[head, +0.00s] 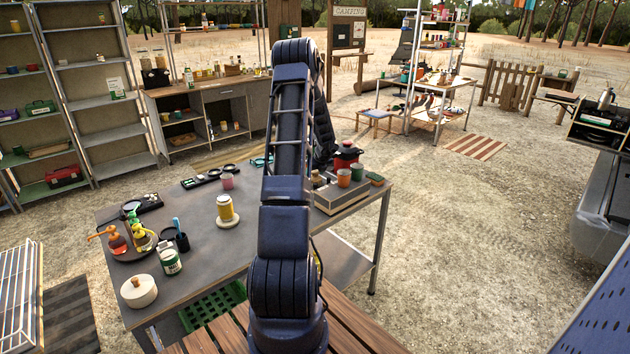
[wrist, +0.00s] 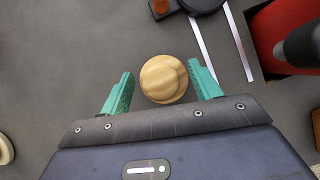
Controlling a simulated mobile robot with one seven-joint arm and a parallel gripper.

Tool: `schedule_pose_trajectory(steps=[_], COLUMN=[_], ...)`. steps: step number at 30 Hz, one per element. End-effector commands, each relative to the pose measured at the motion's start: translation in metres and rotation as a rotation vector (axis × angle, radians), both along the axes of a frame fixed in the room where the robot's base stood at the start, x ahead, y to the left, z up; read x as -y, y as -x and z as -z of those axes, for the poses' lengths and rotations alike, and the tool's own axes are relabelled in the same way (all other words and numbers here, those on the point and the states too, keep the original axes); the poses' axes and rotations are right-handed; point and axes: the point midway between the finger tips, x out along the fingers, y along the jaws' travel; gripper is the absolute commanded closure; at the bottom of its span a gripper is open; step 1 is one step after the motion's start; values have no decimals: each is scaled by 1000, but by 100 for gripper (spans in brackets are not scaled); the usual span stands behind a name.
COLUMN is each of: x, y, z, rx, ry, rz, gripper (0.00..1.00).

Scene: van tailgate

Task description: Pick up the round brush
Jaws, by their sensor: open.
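In the wrist view a round, pale wooden piece with a domed top, which looks like the round brush (wrist: 163,79), stands on the grey table top. Any bristles are hidden beneath it. My gripper (wrist: 161,70) is open above the table, one green finger to each side of the brush. Gaps show between both fingers and the wood; I cannot tell how far the fingertips are above the table. In the head view my own arm covers the gripper and the brush.
A red pot (head: 346,155) stands near a crate (head: 342,196) with jars at the table's right. On the table's left are a tray with bottles (head: 132,246), a yellow jar (head: 225,208) and a lidded white pot (head: 139,291). The middle of the table (head: 205,255) is clear.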

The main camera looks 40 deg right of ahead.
Motion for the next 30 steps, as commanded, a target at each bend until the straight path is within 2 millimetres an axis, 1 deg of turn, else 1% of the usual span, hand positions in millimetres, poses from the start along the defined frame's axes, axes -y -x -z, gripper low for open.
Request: schedule_pose_trajectory(steps=[7, 8, 9, 11, 15, 22, 25, 28, 30], x=[1, 1, 1, 1, 1, 1, 1, 1, 1], y=[-2, -2, -2, -2, -2, -2, -2, -2, -3], z=[3, 3, 3, 3, 3, 2, -1, -10, -21], rx=[1, 1, 1, 1, 1, 1, 1, 1, 1], ry=[2, 2, 2, 2, 2, 2, 2, 4, 5], rz=[0, 0, 0, 0, 0, 0, 0, -2, -2], gripper=[37, 39, 47, 59, 86, 86, 86, 86, 86])
